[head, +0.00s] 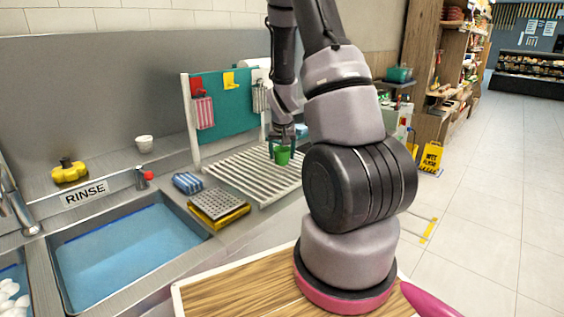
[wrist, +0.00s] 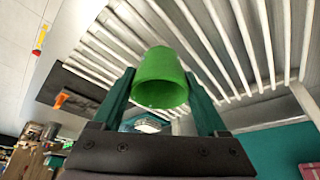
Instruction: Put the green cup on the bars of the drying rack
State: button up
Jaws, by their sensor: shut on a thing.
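The green cup (head: 282,156) is between the fingers of my gripper (head: 283,143), at the back right part of the drying rack (head: 237,172). In the wrist view the green cup (wrist: 161,80) sits between the two dark green fingers of my gripper (wrist: 162,100), which is shut on it. The white bars of the drying rack (wrist: 200,45) show behind the cup. I cannot tell whether the cup touches the bars. My arm hides part of the area right of the rack.
A teal board (head: 229,108) with hanging cloths stands behind the rack. A grey and yellow sponge holder (head: 218,207) and a blue striped cloth (head: 187,182) lie left of the rack. The rinse sink (head: 125,255) holds blue water. A white cup (head: 144,143) stands on the back ledge.

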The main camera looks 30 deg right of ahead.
aim_at(282, 161)
jog(key=shift+f, duration=1.5)
jog(key=shift+f, duration=0.15)
jog(key=o, duration=1.3)
jog(key=shift+c, duration=0.2)
jog(key=s+a+r+t+y, duration=0.1)
jog(key=s+a+r, duration=0.25)
jog(key=r, duration=0.55)
jog(key=s+a+r+y, duration=0.1)
jog(key=s+a+r, duration=0.25)
jog(key=r, duration=0.55)
jog(key=s+a+r+t+y, duration=0.1)
jog(key=s+a+r, duration=0.25)
jog(key=r, duration=0.45)
jog(key=s+a+r, duration=0.3)
jog(key=s+r, duration=0.1)
jog(key=s, duration=0.3)
jog(key=s+a+r+n+t+y, duration=0.1)
jog(key=s+a+r, duration=0.2)
jog(key=s+r, duration=0.2)
jog(key=shift+s+a+r, duration=0.25)
jog(key=shift+s, duration=0.95)
